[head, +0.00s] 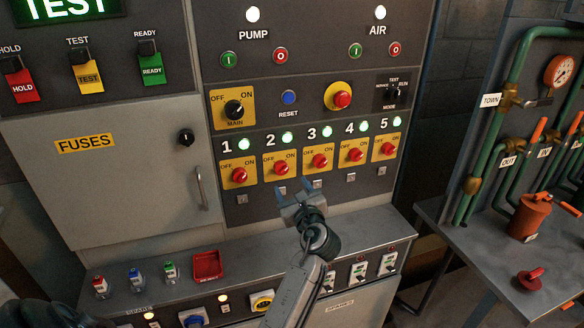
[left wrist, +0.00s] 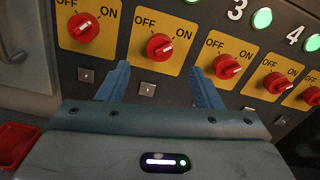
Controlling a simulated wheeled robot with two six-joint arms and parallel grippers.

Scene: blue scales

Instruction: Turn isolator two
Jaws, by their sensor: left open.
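Isolator two is a red rotary knob (head: 281,167) on a yellow OFF/ON plate, second in a row on the dark panel. Its green lamp (head: 287,138) is lit. The knob also shows in the left wrist view (left wrist: 160,47), just beyond the gap between my fingers. My left gripper (head: 294,190) is open and empty, in front of the panel and a little below knobs two and three in the head view. In the left wrist view the blue fingers (left wrist: 160,75) stand apart, with no visible contact with the knob. My right gripper is out of view.
Isolator one (head: 239,174) and isolator three (head: 319,161) sit close on either side. Small square plates line the panel below the knobs. A grey ledge (head: 135,301) below carries small switches and a red tray (head: 207,266). Pipes and a table stand at right.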

